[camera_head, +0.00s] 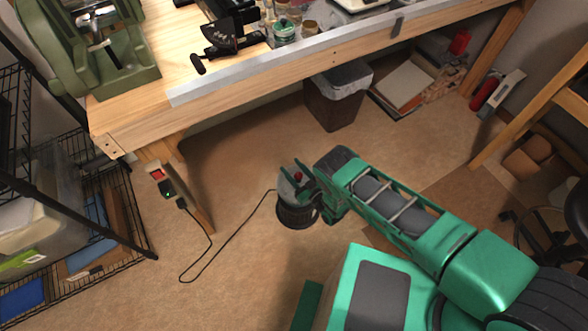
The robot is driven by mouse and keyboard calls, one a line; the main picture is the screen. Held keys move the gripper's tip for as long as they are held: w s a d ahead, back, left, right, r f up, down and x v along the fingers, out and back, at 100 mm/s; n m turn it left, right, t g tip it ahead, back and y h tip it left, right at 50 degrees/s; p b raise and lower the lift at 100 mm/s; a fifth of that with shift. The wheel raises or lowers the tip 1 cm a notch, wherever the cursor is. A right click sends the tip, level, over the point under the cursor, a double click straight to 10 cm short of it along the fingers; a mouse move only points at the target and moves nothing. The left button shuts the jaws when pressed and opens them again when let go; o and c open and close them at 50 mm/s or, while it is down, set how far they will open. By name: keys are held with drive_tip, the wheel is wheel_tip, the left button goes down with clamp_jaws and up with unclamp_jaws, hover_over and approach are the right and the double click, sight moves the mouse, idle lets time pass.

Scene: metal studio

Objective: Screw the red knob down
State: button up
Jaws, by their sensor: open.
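A small round red knob (298,176) shows near the end of my arm, close to the picture's middle. My gripper (296,171) is open, with a finger visible on either side of the knob in this view. From this one high angle I cannot tell whether the fingers touch it or how deep it sits between them. A dark, ribbed, rounded body (296,216) with a grey upper part shows just below the knob. Part of it is hidden by my gripper, and I cannot tell how the knob joins it.
A wooden workbench (135,115) with a metal front edge spans the top, holding a green machine (95,50) and tools. A black cord (230,238) runs across the floor. A lined bin (335,100) stands under the bench; a wire shelf (110,262) stands at left.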

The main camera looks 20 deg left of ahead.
drive_tip(key=c, duration=1.1)
drive_tip(key=shift+o, duration=0.2)
drive_tip(key=shift+w+d+m+t+h, duration=0.1)
drive_tip(key=shift+w+m+t+h, duration=0.05)
drive_tip(key=shift+m+t+h, duration=0.2)
drive_tip(key=m+t+h, duration=0.2)
drive_tip(key=d+m+t+h, duration=0.1)
drive_tip(key=t+h, duration=0.1)
drive_tip(key=shift+w+m, duration=0.35)
drive_tip(key=shift+w, duration=0.05)
drive_tip(key=shift+w+d+m+t+h, duration=0.1)
drive_tip(key=shift+d+m+t+h, duration=0.1)
drive_tip(key=shift+m+t+h, duration=0.75)
drive_tip(key=shift+w+d+m+t+h, duration=0.15)
drive_tip(key=shift+m+h, duration=0.4)
drive_tip(key=shift+h, duration=0.75)
drive_tip(key=shift+s+d, duration=0.1)
drive_tip(key=o, duration=1.1)
drive_tip(key=shift+c, duration=0.2)
